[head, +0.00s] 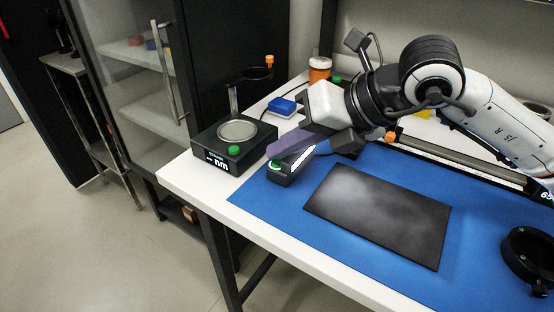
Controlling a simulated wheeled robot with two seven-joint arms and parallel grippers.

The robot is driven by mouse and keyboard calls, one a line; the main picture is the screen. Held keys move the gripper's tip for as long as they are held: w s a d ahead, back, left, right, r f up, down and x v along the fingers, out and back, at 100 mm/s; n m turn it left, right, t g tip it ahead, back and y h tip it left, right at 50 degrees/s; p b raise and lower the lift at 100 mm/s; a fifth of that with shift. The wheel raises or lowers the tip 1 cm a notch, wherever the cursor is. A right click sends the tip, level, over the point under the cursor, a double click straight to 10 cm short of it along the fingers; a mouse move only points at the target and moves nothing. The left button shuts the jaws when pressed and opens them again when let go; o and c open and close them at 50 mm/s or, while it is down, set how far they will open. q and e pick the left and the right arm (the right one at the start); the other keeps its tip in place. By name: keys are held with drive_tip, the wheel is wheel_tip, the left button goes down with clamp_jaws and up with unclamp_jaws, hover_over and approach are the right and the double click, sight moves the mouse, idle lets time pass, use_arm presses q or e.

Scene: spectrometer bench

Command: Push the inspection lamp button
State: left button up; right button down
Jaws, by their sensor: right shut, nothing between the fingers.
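A small black box with a bright white strip (295,160) sits at the left end of the blue mat; it looks like the inspection lamp. Its green button (275,165) shows at its left end, right below my fingertips. My right gripper (272,152) reaches in from the right, shut and empty, its dark fingers pointing left over the lamp and hiding part of its top. I cannot tell whether the fingertips touch the button. My left gripper is not in view.
A black device (213,160) with a round plate, "nm" display and green button stands left of the lamp. A dark panel (385,208) lies on the blue mat (330,245). A black ring mount (528,256) is at right.

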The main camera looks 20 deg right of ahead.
drive_tip(key=shift+s+f, duration=0.25)
drive_tip(key=shift+f, duration=0.4)
drive_tip(key=shift+w+r, duration=0.1)
drive_tip(key=shift+r, duration=0.5)
drive_tip(key=shift+r+p, duration=0.3)
drive_tip(key=shift+r, duration=0.1)
drive_tip(key=shift+r+p, duration=1.7)
drive_tip(key=shift+r, duration=0.9)
